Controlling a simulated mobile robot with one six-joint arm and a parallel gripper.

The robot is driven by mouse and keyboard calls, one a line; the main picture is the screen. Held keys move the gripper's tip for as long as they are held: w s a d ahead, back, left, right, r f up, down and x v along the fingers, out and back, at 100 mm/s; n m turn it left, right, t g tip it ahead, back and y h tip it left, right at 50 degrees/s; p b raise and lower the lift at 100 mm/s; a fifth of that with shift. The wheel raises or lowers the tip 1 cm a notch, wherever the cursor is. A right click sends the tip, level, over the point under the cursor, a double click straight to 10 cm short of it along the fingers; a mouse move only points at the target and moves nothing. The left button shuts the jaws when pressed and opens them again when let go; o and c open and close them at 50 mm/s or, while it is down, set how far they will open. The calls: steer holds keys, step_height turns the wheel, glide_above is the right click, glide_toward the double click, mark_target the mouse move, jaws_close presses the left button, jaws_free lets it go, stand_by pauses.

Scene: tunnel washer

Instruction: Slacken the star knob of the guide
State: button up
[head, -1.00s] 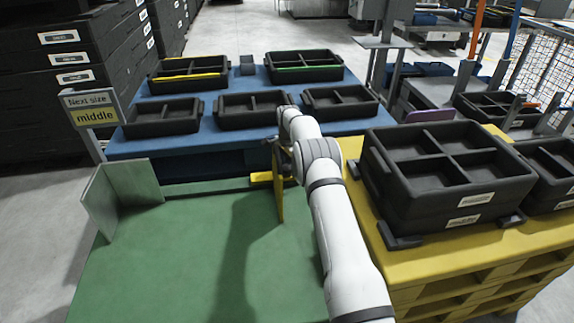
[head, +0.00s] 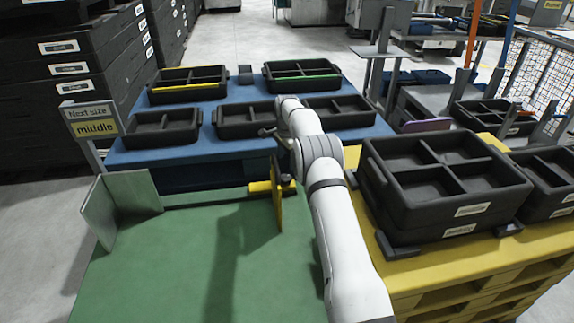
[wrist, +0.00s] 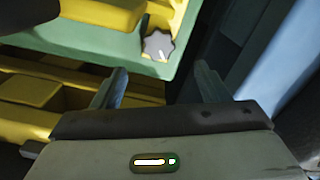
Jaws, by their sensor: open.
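The star knob (wrist: 158,45) is grey and lobed and shows in the wrist view, at the edge of the green table beside the yellow guide (wrist: 95,12). My gripper (wrist: 161,72) is open and empty, its two fingers apart just below the knob in the picture. The knob lies above the gap between the fingertips, and no contact shows.
The green table (head: 190,260) is clear except for a grey angled plate (head: 122,205) at left. A blue table (head: 180,153) with several black trays stands behind. Stacked black trays (head: 445,190) on a yellow pallet stand close to the right of my arm. A sign reads "Next size middle" (head: 93,122).

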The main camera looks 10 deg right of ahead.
mark_target(287, 178)
steer(key=m+b, duration=0.1)
steer(key=b, duration=0.1)
steer(key=f+m+b, duration=0.1)
steer(key=m, duration=0.1)
steer(key=shift+s+d+t+y+b, duration=0.15)
steer(key=shift+d+t+y+b, duration=0.05)
steer(key=shift+t+y+b, duration=0.15)
steer(key=m+b, duration=0.3)
steer(key=s+m+t+y+b, duration=0.1)
steer(key=shift+d+f+m+b, duration=0.2)
steer(key=shift+d+m+b, duration=0.1)
steer(key=shift+b, duration=0.05)
steer(key=f+m+b, duration=0.2)
steer(key=b, duration=0.1)
steer(key=f+m+t+b, duration=0.1)
steer(key=f+m+b, duration=0.1)
steer(key=m+b, duration=0.1)
steer(key=f+m+t+y+b, duration=0.1)
steer(key=f+m+b, duration=0.1)
steer(key=b, duration=0.1)
steer(key=shift+a+f, duration=0.2)
steer(key=shift+a, duration=0.1)
